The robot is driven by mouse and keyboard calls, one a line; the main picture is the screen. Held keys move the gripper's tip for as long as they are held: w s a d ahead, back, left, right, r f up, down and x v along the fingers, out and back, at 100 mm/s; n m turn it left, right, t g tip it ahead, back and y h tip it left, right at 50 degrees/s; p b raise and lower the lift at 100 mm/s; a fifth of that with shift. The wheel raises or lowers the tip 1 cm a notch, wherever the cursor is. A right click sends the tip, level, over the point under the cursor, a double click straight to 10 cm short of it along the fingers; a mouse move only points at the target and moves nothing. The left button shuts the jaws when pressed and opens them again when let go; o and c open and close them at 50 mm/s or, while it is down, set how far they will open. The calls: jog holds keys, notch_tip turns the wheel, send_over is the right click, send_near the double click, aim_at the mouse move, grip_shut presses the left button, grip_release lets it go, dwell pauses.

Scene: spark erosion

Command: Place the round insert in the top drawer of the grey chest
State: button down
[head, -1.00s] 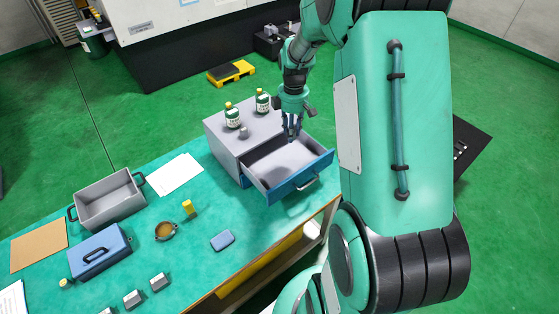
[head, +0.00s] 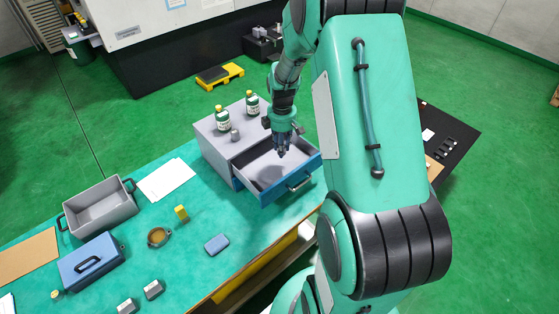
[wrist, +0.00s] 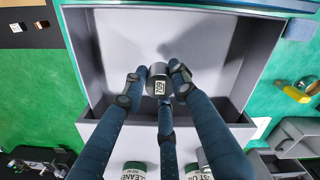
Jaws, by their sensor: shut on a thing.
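The grey chest (head: 213,154) stands at the table's far right corner. Its top drawer (head: 303,170), with a blue front, is pulled open and looks empty inside. My gripper (head: 281,154) is over the open drawer, fingers pointing down. In the wrist view my gripper (wrist: 155,77) is shut on the round insert (wrist: 158,86), a small grey cylinder with a pale marked label. The drawer floor (wrist: 120,45) shows behind it. In the head view the fingers hide the insert. I cannot tell how high it is above the drawer floor.
Two green-and-white bottles (head: 222,120) and a small grey piece (head: 235,135) stand on the chest top beside the drawer.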

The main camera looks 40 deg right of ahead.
aim_at(281, 165)
jog(key=shift+f, duration=1.65)
jog(key=shift+f+b, duration=0.45)
jog(key=shift+f, duration=1.4)
jog(key=shift+f, duration=0.2)
jog(key=c, duration=1.4)
grip_release()
jog(key=shift+r, duration=0.2)
notch_tip(281, 165, up, 12)
jog(key=shift+p, duration=0.85)
